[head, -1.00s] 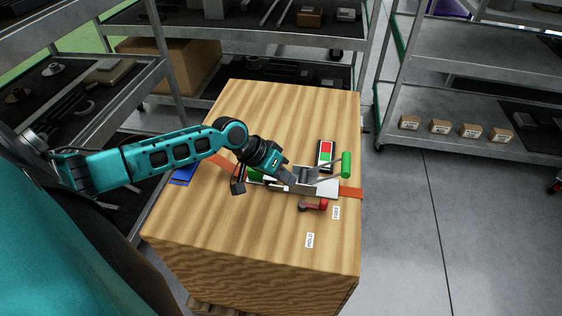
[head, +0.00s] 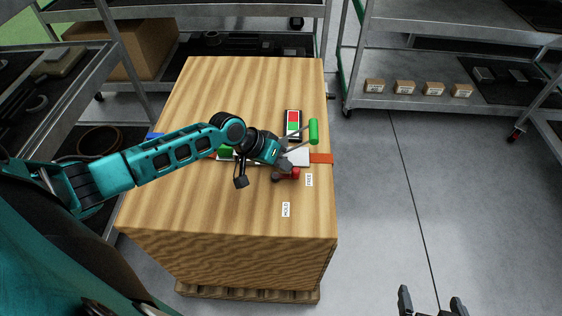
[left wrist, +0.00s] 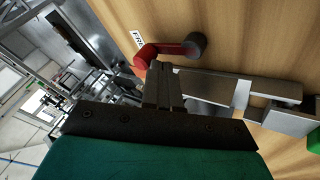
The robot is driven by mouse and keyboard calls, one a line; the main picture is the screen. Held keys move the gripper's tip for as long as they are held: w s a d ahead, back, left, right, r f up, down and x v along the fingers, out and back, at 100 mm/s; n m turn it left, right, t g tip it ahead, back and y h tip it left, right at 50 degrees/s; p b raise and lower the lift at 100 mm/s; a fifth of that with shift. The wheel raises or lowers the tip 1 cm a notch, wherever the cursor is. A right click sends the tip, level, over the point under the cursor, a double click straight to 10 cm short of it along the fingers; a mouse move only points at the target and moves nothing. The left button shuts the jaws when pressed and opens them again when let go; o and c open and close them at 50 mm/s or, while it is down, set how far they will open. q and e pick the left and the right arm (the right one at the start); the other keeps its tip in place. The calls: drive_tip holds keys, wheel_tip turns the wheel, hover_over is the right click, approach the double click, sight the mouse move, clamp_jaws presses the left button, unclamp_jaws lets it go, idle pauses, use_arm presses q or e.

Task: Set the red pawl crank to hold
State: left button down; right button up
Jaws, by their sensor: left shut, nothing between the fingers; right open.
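The red pawl crank (head: 291,175) lies on the wooden block's top (head: 215,90), its dark pivot to the left and its red knob to the right, beside the FREE label (head: 309,180). The HOLD label (head: 286,209) is nearer the front. My left gripper (head: 285,166) is shut and empty, right at the crank. In the left wrist view the shut fingers (left wrist: 163,84) point at the crank's arm (left wrist: 168,49), close to the red knob; I cannot tell whether they touch. My right gripper (head: 432,303) is open and empty, over the floor at the bottom right.
Behind the crank are a metal bar mechanism (head: 300,156), a green-handled lever (head: 314,131), a red-and-green indicator (head: 293,124) and an orange strap (head: 321,158). Shelving with small boxes (head: 405,87) stands at the right. Floor right of the block is clear.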

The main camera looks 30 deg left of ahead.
use_arm(q)
drive_tip(key=shift+m+b, duration=0.3)
drive_tip(key=shift+m, duration=0.1)
